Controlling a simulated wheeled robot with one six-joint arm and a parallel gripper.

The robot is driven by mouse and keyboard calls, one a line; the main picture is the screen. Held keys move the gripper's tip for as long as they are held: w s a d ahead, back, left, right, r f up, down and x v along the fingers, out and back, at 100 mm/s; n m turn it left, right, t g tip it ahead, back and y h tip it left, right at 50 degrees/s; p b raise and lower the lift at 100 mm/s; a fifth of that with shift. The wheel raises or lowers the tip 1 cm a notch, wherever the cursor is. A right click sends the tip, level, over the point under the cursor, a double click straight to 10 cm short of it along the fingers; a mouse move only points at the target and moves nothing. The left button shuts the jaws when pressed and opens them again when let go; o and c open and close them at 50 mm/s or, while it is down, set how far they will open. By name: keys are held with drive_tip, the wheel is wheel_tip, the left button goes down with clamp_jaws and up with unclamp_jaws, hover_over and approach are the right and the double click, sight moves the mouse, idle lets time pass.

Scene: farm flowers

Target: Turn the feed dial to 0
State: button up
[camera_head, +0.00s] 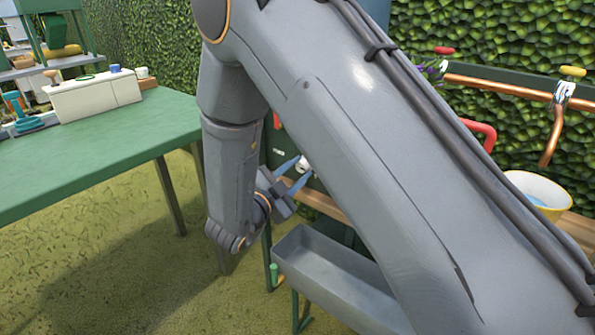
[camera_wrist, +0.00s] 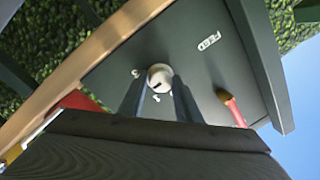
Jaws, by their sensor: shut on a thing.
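The feed dial (camera_wrist: 159,76) is a small round pale knob with a dark pointer mark, on a dark green panel (camera_wrist: 205,70) lettered FEED. In the wrist view some small white marks stand around it, too small to read for certain. My gripper (camera_wrist: 160,90) has its two blue-grey fingers on either side of the knob and is shut on it. In the head view my gripper (camera_head: 293,174) reaches the white knob (camera_head: 304,164), with my arm hiding most of the panel.
A grey trough (camera_head: 325,270) stands below the panel. A red-handled lever (camera_wrist: 232,108) is on the panel beside the dial. A green table (camera_head: 90,150) with a white box (camera_head: 95,98) stands at left. A yellow bucket (camera_head: 540,195) is at right.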

drive_tip(key=shift+r+n+p, duration=0.15)
drive_tip(key=shift+n+p, duration=0.15)
drive_tip(key=shift+p, duration=0.2)
drive_tip(key=shift+r+n+p, duration=0.1)
drive_tip(key=shift+n+p, duration=0.4)
drive_tip(key=shift+p, duration=0.3)
drive_tip(key=n+p, duration=0.2)
drive_tip(key=p, duration=0.1)
drive_tip(key=shift+r, duration=0.1)
drive_tip(key=n+p, duration=0.4)
drive_tip(key=p, duration=0.1)
drive_tip(key=shift+a+n+g, duration=0.1)
drive_tip(key=shift+n+g, duration=0.2)
drive_tip(key=shift+g, duration=0.1)
drive_tip(key=n+p, duration=0.3)
drive_tip(key=n, duration=0.1)
drive_tip(key=shift+w, duration=0.1)
drive_tip(key=shift+a+n+g+h+p, duration=0.1)
drive_tip(key=shift+n+g+h+p, duration=0.4)
drive_tip(key=shift+n+p, duration=1.15)
drive_tip(key=shift+n+b, duration=0.5)
drive_tip(key=shift+n, duration=0.15)
drive_tip(key=o, duration=1)
drive_tip(key=shift+w, duration=0.1)
